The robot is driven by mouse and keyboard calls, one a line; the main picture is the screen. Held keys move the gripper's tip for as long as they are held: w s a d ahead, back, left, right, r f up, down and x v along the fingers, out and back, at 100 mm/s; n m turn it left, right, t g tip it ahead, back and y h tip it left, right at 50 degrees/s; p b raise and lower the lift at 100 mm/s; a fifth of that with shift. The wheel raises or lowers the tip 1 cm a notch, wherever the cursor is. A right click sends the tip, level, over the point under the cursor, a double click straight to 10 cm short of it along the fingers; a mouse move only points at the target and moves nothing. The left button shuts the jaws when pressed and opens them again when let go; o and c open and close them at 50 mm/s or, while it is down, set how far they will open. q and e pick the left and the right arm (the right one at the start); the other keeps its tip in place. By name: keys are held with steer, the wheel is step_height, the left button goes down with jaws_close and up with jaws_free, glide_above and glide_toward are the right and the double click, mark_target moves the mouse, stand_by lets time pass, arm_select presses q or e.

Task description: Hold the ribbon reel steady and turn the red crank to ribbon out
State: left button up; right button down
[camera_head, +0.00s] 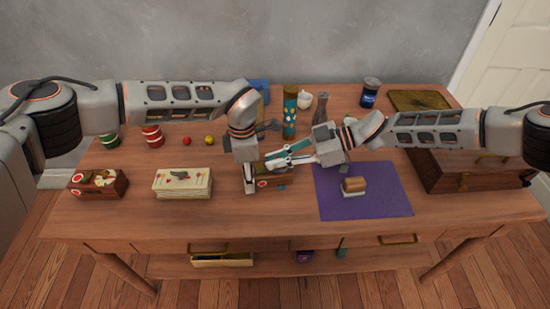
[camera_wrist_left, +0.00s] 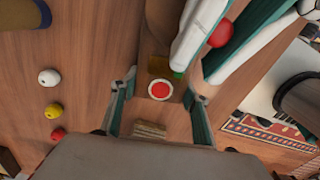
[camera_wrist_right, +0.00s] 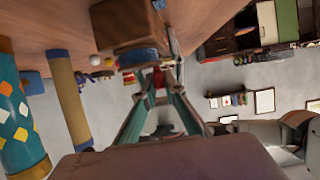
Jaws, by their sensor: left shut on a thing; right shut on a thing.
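The wooden ribbon reel (camera_head: 274,178) stands on the table near its middle, partly covered by my grippers. In the left wrist view its brown body carries a red disc with a white rim (camera_wrist_left: 160,90). My left gripper (camera_head: 250,185) is shut on the reel from above; its fingers (camera_wrist_left: 160,108) lie on either side of the body. The red crank's knob (camera_wrist_left: 220,33) shows between the white and teal fingers of my right gripper (camera_head: 271,161). In the right wrist view a bit of red crank (camera_wrist_right: 157,78) shows at the closed fingertips (camera_wrist_right: 158,88).
A patterned cylinder (camera_head: 290,113) and a dark bottle (camera_head: 320,108) stand behind. A decorated box (camera_head: 183,183) stands left of the reel. The front table strip is clear.

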steer(key=shift+d+f+n+g+h, duration=0.1)
steer(key=shift+d+n+g+h, duration=0.15)
steer(key=shift+n+g, duration=0.7)
steer(key=shift+d+f+n+g+h, duration=0.15)
steer(key=shift+n+g+h, duration=0.15)
steer(key=shift+n+g, duration=0.65)
steer(key=shift+d+f+n+g+h, duration=0.1)
steer(key=shift+d+n+g+h, duration=0.15)
steer(key=shift+n+g, duration=0.7)
steer(key=shift+g, duration=0.25)
steer(key=shift+r, duration=0.15)
steer(key=c, duration=2.1)
jaws_free()
steer(key=shift+r+g, duration=0.15)
steer(key=shift+g, duration=0.15)
steer(key=shift+m+t, duration=0.35)
steer(key=shift+t, duration=0.25)
